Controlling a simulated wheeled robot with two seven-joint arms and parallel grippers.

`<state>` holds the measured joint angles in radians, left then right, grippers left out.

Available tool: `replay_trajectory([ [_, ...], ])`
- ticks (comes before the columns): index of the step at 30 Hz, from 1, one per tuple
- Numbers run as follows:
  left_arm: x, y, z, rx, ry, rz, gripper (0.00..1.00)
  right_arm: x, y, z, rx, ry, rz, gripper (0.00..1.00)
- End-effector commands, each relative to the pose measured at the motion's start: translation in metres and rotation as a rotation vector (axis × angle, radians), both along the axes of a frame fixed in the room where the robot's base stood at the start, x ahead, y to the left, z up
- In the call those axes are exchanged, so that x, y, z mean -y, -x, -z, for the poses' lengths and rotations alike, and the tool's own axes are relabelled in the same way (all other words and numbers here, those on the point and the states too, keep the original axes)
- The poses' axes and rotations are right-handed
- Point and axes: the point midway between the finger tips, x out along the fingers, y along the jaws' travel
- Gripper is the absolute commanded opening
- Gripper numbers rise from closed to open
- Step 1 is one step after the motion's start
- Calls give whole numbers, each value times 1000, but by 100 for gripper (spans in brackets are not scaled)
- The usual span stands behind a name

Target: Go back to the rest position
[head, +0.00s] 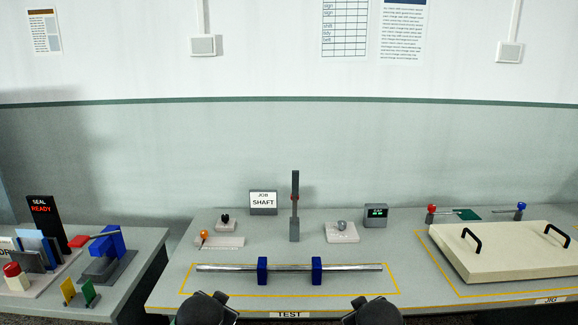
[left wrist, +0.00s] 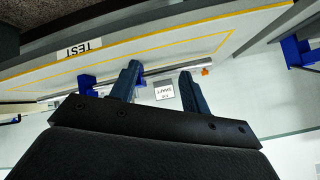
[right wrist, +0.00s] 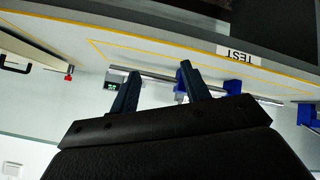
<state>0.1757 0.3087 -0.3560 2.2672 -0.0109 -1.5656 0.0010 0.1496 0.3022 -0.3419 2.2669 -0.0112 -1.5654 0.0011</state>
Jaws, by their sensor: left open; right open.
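My left gripper (left wrist: 160,82) is open and empty; its two dark blue fingers stand apart in the left wrist view. My right gripper (right wrist: 158,80) is also open and empty in the right wrist view. In the head view only dark parts of both arms show at the bottom edge, in front of the table. A metal shaft (head: 290,267) lies across two blue supports (head: 262,271) inside a yellow outline marked TEST. Neither gripper touches the shaft in these views.
A JOB SHAFT sign (head: 263,203), an upright grey post (head: 294,230) and a small green-lit display (head: 376,215) stand behind the shaft. A cream lid (head: 505,252) with two black handles lies at right. A separate left table holds a blue clamp (head: 106,243) and a SEAL READY sign (head: 43,213).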

Motion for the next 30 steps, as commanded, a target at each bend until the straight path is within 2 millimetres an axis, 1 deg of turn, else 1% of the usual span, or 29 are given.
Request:
replay_trajectory([
  [1, 2, 13, 18, -36, 28, -5, 47, -3, 13, 17, -34, -27, 4, 47],
  [3, 3, 28, 39, -76, 60, -14, 47, -4, 29, 37, -75, -58, 12, 47],
  [5, 3, 42, 56, -112, 84, -24, 47, -5, 42, 54, -109, -82, 21, 47],
  [9, 2, 76, 96, -191, 130, -56, 47, -4, 77, 93, -186, -126, 52, 47],
  [11, 1, 92, 113, -226, 146, -72, 47, -4, 92, 109, -219, -141, 67, 47],
  [12, 0, 103, 125, -250, 156, -82, 47, -4, 103, 120, -243, -151, 75, 47],
  [17, 0, 150, 169, -348, 194, -122, 47, -4, 149, 162, -337, -187, 114, 47],
  [18, 1, 163, 181, -374, 202, -133, 47, -5, 162, 173, -362, -196, 124, 47],
  [20, 1, 182, 196, -413, 213, -147, 47, -6, 181, 188, -399, -206, 138, 47],
  [21, 2, 196, 207, -439, 221, -156, 47, -7, 194, 198, -425, -214, 146, 47],
  [23, 4, 217, 222, -477, 230, -167, 47, -9, 215, 212, -463, -223, 157, 47],
  [24, 6, 232, 231, -504, 236, -175, 47, -11, 229, 221, -489, -229, 163, 47],
  [26, 10, 254, 245, -544, 245, -183, 47, -15, 251, 234, -527, -238, 172, 47],
  [27, 13, 269, 253, -570, 249, -187, 47, -17, 265, 242, -552, -242, 175, 47],
  [30, 17, 302, 270, -627, 255, -196, 47, -22, 297, 258, -607, -248, 185, 47],
])
